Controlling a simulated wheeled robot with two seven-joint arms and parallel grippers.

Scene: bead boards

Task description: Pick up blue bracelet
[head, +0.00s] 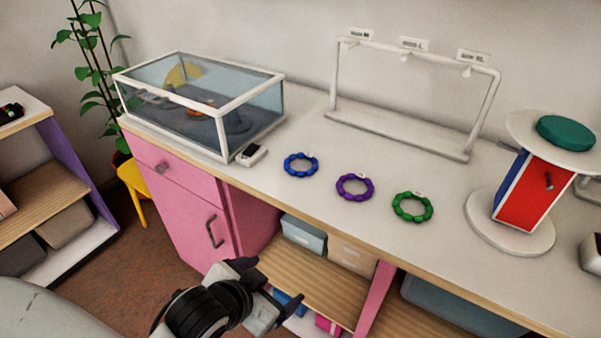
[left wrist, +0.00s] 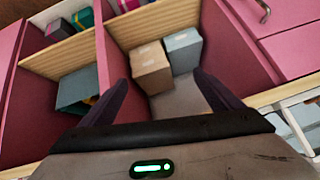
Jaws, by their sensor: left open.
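The blue bracelet (head: 300,165) is a ring of beads lying flat on the white desk top (head: 330,215), left of a purple bracelet (head: 355,187) and a green bracelet (head: 412,207). My left gripper (head: 262,286) is open and empty, in front of the desk and below its front edge. It is apart from the blue bracelet. In the left wrist view its two dark fingers (left wrist: 160,95) are spread, with the shelves under the desk beyond them. No bracelet shows in that view. My right gripper is not in view.
A glass case with a white frame (head: 205,117) stands at the back left, with a small white box (head: 251,155) beside it. A white hanging rack (head: 400,138) stands behind the bracelets. A red and blue stand (head: 527,192) is at the right.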

